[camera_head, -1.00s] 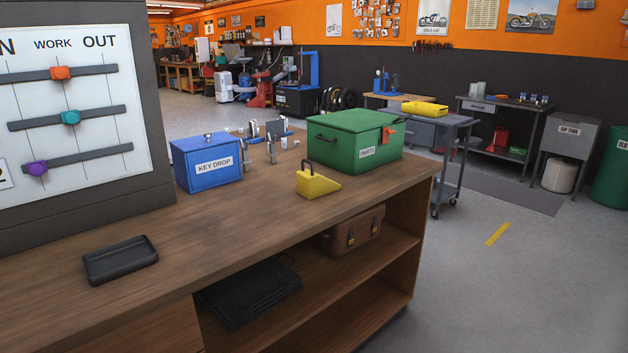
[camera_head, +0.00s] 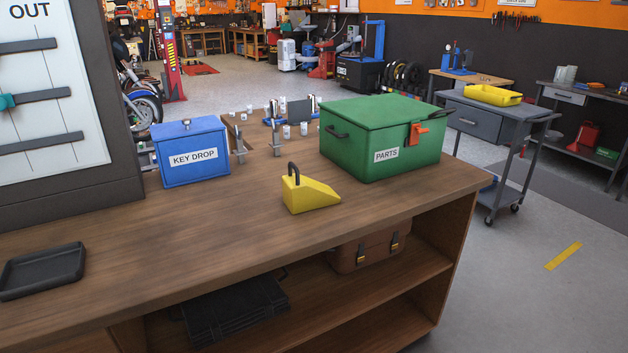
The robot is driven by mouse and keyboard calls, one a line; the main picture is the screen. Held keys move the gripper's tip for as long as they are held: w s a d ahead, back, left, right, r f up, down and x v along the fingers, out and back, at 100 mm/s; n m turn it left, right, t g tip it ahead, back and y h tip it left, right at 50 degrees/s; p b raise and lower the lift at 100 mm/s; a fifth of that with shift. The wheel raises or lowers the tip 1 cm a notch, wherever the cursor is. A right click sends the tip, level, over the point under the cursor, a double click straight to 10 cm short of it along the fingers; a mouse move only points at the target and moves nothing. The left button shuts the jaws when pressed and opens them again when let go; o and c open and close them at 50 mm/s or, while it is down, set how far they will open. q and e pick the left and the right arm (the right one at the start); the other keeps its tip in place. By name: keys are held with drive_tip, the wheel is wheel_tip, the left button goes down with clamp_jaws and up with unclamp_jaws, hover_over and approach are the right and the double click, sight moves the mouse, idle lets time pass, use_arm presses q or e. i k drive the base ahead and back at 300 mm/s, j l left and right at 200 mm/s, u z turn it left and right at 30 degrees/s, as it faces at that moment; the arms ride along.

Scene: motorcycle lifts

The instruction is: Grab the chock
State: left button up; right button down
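The yellow wedge-shaped chock (camera_head: 309,196) stands on the wooden counter (camera_head: 210,231) near its front edge. It has a dark loop handle at its tall left end, and its slope runs down to the right. It sits in front of the green parts box and to the right of the blue key drop box, apart from both. Neither of my grippers shows in the head view.
The green parts box (camera_head: 345,146) and blue key drop box (camera_head: 191,168) stand behind the chock. A black tray (camera_head: 42,269) lies at left. A brown case (camera_head: 369,252) and black case (camera_head: 228,310) are on the shelf below. A grey cart (camera_head: 507,176) stands right.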

sight(300, 194)
drive_tip(key=i+l+u, duration=0.1)
drive_tip(key=l, duration=0.2)
drive_tip(key=i+l, duration=0.2)
drive_tip(key=l, duration=0.15)
drive_tip(key=i+l+u, duration=0.15)
drive_tip(key=l, duration=0.15)
drive_tip(key=i+l+u, duration=0.1)
drive_tip(key=l, duration=0.25)
drive_tip(key=i+l, duration=0.15)
drive_tip(key=l, duration=0.2)
drive_tip(key=i+j+u, duration=0.05)
